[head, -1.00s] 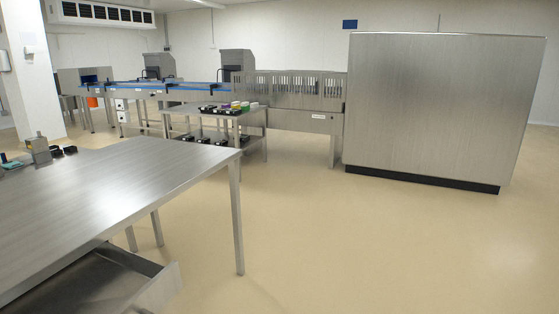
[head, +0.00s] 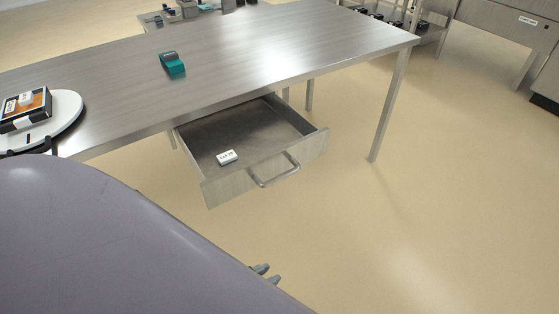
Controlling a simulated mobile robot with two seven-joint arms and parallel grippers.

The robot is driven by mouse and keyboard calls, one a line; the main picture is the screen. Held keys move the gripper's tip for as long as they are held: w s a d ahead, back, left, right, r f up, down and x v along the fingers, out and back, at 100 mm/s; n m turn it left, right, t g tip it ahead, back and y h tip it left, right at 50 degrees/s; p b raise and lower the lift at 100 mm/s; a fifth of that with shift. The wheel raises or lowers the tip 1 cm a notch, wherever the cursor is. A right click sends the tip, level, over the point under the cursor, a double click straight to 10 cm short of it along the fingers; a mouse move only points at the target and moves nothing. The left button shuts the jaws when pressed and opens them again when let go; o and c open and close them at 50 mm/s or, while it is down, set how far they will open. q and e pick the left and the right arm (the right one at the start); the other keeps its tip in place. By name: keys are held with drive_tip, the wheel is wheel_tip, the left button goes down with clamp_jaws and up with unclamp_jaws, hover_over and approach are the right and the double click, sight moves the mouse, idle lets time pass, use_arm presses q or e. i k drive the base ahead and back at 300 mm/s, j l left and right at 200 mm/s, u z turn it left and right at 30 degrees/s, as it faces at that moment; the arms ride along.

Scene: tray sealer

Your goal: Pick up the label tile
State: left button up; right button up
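A small white label tile (head: 228,158) with dark print lies flat in the open drawer (head: 222,188) under the steel table, near the drawer's front wall. Another small white piece (head: 26,98) lies on a black-edged tray with orange contents (head: 44,112) at the far left. My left gripper (head: 267,274) shows only as two grey fingertips past my own arm, low in the picture. The tips stand apart with nothing seen between them. They are below the drawer in the picture, clear of the tile. The rest of this gripper is hidden. My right gripper is out of view.
The drawer's bar handle (head: 275,172) sticks out in front. A teal tape dispenser (head: 172,64) stands on the steel table (head: 235,55). A round white plate (head: 68,108) carries the tray. The floor to the right is clear.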

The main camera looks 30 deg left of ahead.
sight(27, 99)
drive_tip(key=u, duration=1)
drive_tip(key=j+u, duration=0.1)
drive_tip(key=j, duration=0.25)
drive_tip(key=i+j+u, duration=0.15)
drive_tip(key=j, duration=0.15)
drive_tip(key=i+j, duration=0.1)
drive_tip(key=j, duration=0.3)
drive_tip(key=i+j, duration=0.1)
drive_tip(key=j, duration=0.35)
drive_tip(key=i+j, duration=0.15)
drive_tip(key=j, duration=0.25)
